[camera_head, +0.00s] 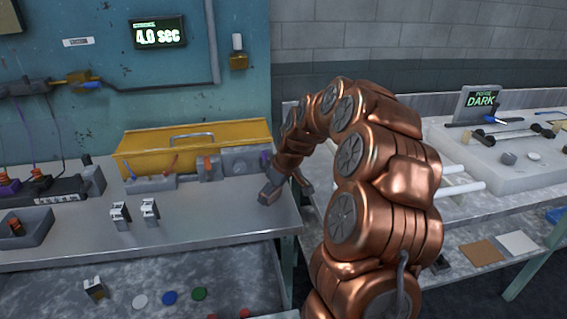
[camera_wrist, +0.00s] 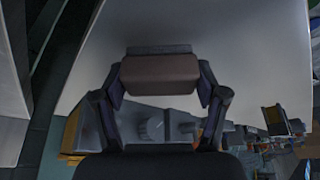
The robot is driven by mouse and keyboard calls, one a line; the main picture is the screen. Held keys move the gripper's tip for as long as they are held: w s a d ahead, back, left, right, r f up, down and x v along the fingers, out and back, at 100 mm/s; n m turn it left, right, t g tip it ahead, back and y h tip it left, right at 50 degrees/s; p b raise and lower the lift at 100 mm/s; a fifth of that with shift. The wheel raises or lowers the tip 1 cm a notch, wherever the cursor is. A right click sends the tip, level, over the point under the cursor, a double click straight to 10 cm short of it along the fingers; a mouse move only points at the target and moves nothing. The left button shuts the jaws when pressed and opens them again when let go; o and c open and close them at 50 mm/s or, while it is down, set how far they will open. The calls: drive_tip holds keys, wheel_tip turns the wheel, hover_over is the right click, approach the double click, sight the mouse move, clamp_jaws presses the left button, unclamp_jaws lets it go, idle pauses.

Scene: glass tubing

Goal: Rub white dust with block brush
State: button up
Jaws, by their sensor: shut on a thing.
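My gripper (camera_head: 286,190) hangs over the right end of the left metal bench. In the wrist view my gripper (camera_wrist: 161,88) has its two fingers shut on the sides of a brown block with a grey strip along its far edge, seemingly the block brush (camera_wrist: 160,75). A pale, smooth bench surface shows beyond it; whether the brush touches this surface I cannot tell. I cannot make out any white dust in either view.
A yellow toolbox (camera_head: 195,146) and a row of grey devices (camera_head: 206,168) stand behind my gripper. Two small white-topped blocks (camera_head: 135,212) stand to the left. A right bench holds a pale tray (camera_head: 475,157) with rods. The left bench's front middle is clear.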

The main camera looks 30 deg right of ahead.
sight(280, 193)
drive_tip(key=shift+s+d+b, duration=0.25)
drive_tip(key=shift+s+d, duration=0.05)
drive_tip(key=shift+d, duration=0.45)
drive_tip(key=shift+s+d+b, duration=0.2)
drive_tip(key=shift+s+d, duration=0.1)
drive_tip(key=shift+d, duration=0.4)
drive_tip(key=shift+s+d, duration=0.1)
drive_tip(key=shift+d, duration=0.25)
drive_tip(key=r, duration=0.2)
drive_tip(key=shift+a+r, duration=0.2)
drive_tip(key=shift+r, duration=0.2)
drive_tip(key=shift+r+p, duration=0.4)
drive_tip(key=shift+r, duration=2.35)
drive_tip(key=shift+d, duration=0.1)
